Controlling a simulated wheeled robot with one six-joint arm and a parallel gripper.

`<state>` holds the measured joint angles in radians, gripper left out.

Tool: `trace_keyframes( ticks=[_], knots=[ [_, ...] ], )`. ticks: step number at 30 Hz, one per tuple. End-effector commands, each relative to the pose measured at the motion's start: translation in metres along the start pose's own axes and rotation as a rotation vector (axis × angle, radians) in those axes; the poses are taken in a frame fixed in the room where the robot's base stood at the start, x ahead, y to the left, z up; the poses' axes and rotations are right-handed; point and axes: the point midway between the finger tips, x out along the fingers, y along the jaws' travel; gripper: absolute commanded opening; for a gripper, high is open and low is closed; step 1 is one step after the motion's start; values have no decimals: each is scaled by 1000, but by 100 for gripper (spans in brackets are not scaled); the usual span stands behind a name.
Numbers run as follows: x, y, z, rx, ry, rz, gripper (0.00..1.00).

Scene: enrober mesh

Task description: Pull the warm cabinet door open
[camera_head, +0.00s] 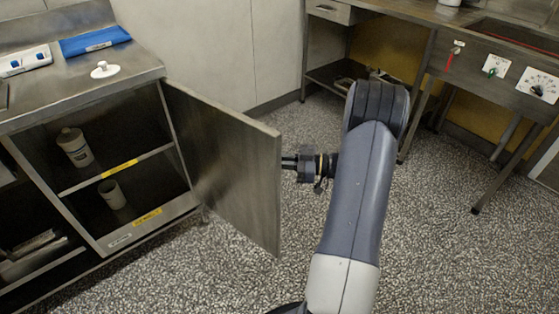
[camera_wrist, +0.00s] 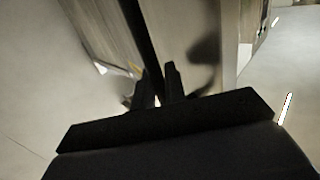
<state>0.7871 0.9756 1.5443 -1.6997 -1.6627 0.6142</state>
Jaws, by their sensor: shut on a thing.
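The warm cabinet door (camera_head: 228,160) is a flat grey metal panel, hinged at the cabinet's right front post and standing wide open. The cabinet (camera_head: 165,208) shows its open inside, with a shelf. My gripper (camera_head: 287,162) is at the door's far side, near its free edge. In the wrist view, the two dark fingers of my gripper (camera_wrist: 160,88) are close together in front of the door (camera_wrist: 185,35). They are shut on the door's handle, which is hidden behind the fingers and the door.
A white bottle (camera_head: 74,147) stands on the upper shelf and a cup (camera_head: 112,194) stands below. A metal bench with knobs (camera_head: 495,66) stands at right. Speckled floor around the door is clear.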

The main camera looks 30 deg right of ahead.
Motion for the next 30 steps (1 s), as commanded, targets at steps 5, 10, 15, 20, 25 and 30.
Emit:
trace_keyframes(
  ticks=[5,10,15,20,25,30],
  knots=[
    [1,0,0,0,1,-1,0],
    [1,0,0,0,1,-1,22],
    [0,0,0,0,0,0,29],
    [-1,0,0,0,0,1,29],
    [-17,1,-1,0,0,4,29],
    [-52,1,-1,0,0,6,29]
  ],
)
